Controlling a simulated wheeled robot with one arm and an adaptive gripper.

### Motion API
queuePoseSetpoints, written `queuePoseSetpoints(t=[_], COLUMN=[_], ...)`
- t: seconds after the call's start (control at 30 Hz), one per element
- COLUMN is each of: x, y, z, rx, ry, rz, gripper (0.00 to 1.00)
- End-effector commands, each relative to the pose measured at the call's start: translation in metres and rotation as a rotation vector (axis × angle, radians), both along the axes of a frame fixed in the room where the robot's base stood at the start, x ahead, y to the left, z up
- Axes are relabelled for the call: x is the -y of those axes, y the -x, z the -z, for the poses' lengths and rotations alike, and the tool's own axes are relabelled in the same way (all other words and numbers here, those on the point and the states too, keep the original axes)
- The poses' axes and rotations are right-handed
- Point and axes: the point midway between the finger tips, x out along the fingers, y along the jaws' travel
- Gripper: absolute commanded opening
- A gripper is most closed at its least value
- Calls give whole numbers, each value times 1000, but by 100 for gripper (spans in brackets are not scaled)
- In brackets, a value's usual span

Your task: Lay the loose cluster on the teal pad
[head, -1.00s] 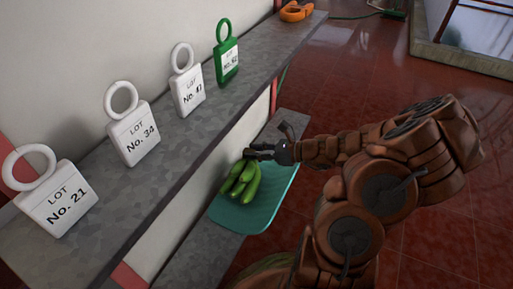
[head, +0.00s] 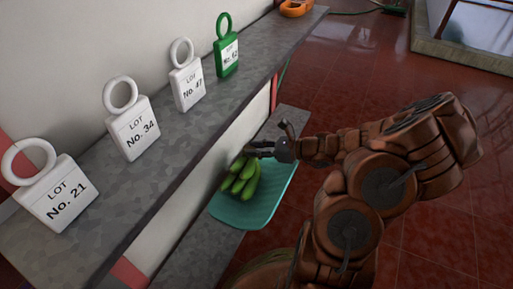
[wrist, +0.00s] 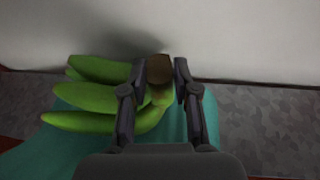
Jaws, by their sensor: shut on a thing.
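The loose cluster is a bunch of several green bananas (head: 241,177) over the far-left part of the teal pad (head: 254,212), beside the wall. In the wrist view the bananas (wrist: 100,98) spread to the left, and their brown stem end (wrist: 159,71) sits between the two fingers. My gripper (wrist: 160,85) is shut on that stem. In the head view my gripper (head: 262,149) reaches in from the right at the top of the bunch. The teal pad also shows under the bananas in the wrist view (wrist: 60,150). I cannot tell whether the bananas touch the pad.
A grey upper shelf (head: 130,190) runs along the wall, with white lot tags (head: 132,126) and one green tag (head: 227,55) on it. An orange object (head: 294,8) lies at its far end. The pad lies on a lower grey ledge (head: 190,262). Red tiled floor (head: 430,230) is open to the right.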

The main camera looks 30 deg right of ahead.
Motion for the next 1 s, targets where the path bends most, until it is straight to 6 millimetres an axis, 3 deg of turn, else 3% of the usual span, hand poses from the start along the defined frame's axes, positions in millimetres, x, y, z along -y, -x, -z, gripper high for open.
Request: queuePoseSetpoints(t=[0.1, 0.13, 0.4, 0.77, 1.0], x=[0, 0, 0, 1, 17], y=[0, 0, 0, 1, 17], z=[1, 1, 1, 2, -4], rx=[1, 1, 1, 0, 0], ry=[-3, -3, -1, 1, 4], rz=[-1, -1, -1, -1, 2], gripper=[0, 31, 59, 59, 59])
